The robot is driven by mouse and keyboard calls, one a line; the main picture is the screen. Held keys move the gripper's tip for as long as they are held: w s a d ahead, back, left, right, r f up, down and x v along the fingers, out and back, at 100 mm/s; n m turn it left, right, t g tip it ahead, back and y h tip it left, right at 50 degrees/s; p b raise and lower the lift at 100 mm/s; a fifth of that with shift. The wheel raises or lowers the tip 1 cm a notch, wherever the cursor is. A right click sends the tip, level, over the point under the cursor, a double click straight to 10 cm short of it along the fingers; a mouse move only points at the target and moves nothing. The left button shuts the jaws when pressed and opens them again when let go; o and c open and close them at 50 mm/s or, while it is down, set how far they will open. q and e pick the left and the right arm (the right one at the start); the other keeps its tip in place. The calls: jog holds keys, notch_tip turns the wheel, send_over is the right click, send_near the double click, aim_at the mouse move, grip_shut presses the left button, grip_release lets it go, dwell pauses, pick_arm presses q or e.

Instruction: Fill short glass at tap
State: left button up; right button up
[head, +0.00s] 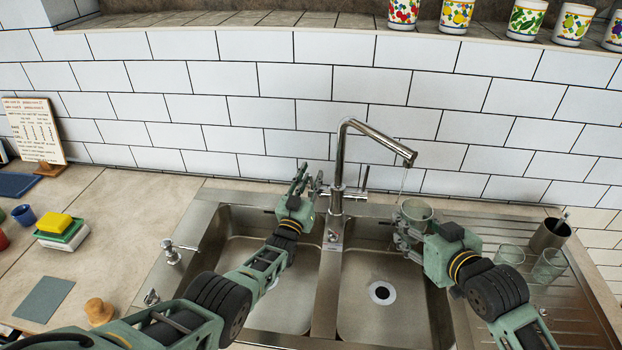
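The short glass (417,211) is held upright under the spout of the metal tap (340,165), above the right basin. A thin stream of water (404,181) runs from the spout toward the glass's mouth. The water level inside is too small to tell. My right gripper (404,228) is closed around the glass from its lower side, its fingers partly hidden. My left gripper (308,179) is open and empty, left of the tap's column. The tap's thin lever (365,177) stands up to the right of the column, apart from my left gripper.
Two more glasses (510,255) (549,265) and a metal cup (549,235) stand on the drainer (580,305) at right. Sponges (56,226), a blue cup (23,214) and a recipe board (34,130) are on the left counter. Painted cups (457,15) line the ledge above.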

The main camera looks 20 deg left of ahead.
dwell(0.3)
pick_arm(q)
jog(key=v, duration=1.2)
jog(key=w+r+g, duration=0.2)
jog(key=w, duration=0.8)
jog(key=shift+r+g, duration=0.4)
dwell(0.5)
jog(key=shift+c, duration=0.3)
